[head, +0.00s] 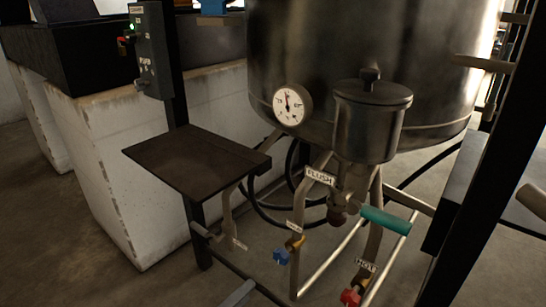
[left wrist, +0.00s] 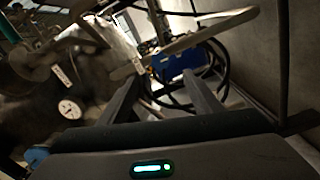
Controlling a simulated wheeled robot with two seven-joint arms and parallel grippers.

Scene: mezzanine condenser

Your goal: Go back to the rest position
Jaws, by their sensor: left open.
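My left gripper (left wrist: 162,92) shows in the left wrist view, its two dark fingers spread apart with nothing held between them. Behind the fingers in that view are a pale bent pipe (left wrist: 215,35), a blue box-like thing (left wrist: 176,64) and dark hoses. In the head view, a grey bar-like piece (head: 238,294) at the bottom edge may be part of my left gripper; too little shows to be sure. I do not see my right gripper in either view.
A large dark tank (head: 430,70) with a round gauge (head: 289,104) and lidded pot (head: 369,125) fills the upper right. Below are a teal-handled lever (head: 385,220), blue valve (head: 281,257) and red valve (head: 350,297). A dark shelf (head: 195,160) juts out left, beside white blocks (head: 125,170).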

